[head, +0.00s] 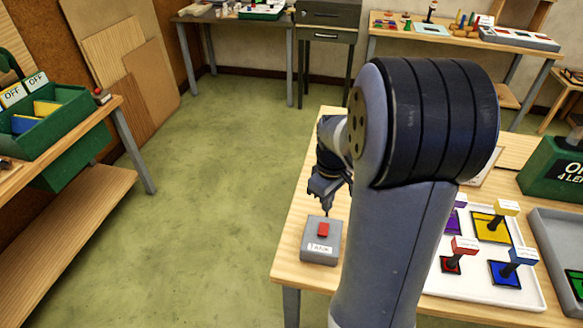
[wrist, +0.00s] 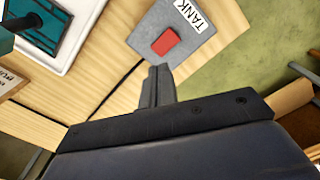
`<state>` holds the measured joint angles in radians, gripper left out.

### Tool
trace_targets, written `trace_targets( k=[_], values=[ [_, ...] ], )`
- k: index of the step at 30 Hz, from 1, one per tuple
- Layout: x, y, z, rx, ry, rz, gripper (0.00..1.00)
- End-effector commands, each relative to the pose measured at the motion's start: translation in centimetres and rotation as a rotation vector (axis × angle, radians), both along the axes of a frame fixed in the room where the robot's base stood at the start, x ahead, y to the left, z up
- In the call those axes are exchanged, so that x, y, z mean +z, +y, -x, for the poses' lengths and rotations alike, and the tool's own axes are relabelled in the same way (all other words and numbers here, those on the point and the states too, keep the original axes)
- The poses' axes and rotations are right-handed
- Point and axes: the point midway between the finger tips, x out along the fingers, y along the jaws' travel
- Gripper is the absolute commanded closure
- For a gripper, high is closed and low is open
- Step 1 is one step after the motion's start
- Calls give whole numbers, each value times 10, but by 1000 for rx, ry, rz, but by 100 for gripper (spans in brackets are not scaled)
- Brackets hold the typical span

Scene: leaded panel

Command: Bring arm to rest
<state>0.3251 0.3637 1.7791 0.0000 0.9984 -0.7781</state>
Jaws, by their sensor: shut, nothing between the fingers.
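My gripper (head: 328,213) is shut and empty, pointing down over the left part of the wooden table (head: 289,250). Its closed fingers also show in the wrist view (wrist: 158,72). The fingertips are close to a grey box (head: 312,252) with a red button (head: 323,229) on top and a white label; in the wrist view the label reads TANK (wrist: 195,14). The fingertips appear just beside the red button (wrist: 166,40), and I cannot tell whether they touch the box. My upper arm hides much of the table's middle.
A white tray (head: 477,301) holds purple, yellow, red and blue squares with handled pieces. A green box (head: 553,168) and a grey tray (head: 549,236) are at right. A shelf with a green bin (head: 50,135) stands at left. Green floor (head: 215,200) is clear between.

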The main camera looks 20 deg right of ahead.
Motion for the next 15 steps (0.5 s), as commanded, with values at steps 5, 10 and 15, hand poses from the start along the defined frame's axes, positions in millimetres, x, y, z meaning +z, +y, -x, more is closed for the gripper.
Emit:
trace_targets(
  k=[5, 10, 15],
  values=[
    [-12, 0, 0, 0, 1, 0, 100],
    [-30, 0, 0, 0, 3, -1, 100],
    [-51, 0, 0, 0, 1, 0, 100]
  ],
)
